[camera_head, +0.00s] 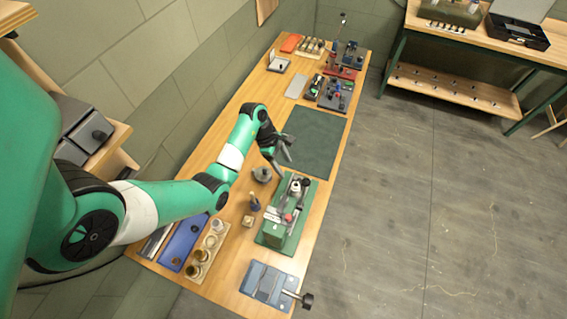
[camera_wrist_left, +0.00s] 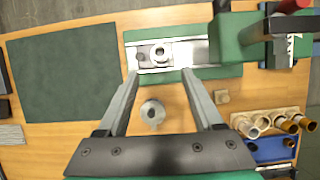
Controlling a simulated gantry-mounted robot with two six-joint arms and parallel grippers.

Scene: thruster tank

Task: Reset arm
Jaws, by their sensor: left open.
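My left arm reaches in from the left over the wooden workbench (camera_head: 229,130) in the head view. My left gripper (camera_head: 287,154) hangs above the bench near the lower edge of the dark green mat (camera_head: 314,142). In the left wrist view my left gripper (camera_wrist_left: 162,82) has its two fingers wide apart, with nothing held between them. Below the fingers a small grey round part (camera_wrist_left: 153,112) sits on the bench. A green-based fixture (camera_wrist_left: 206,52) with a metal rail lies just beyond the fingertips; it also shows in the head view (camera_head: 274,236). My right gripper is in neither view.
A blue vise-like block (camera_head: 265,283) sits at the bench's near end. A wooden holder with cups (camera_head: 207,250) and a blue tray (camera_head: 183,243) lie at lower left. Several small tools and fixtures crowd the far end. The green mat is bare.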

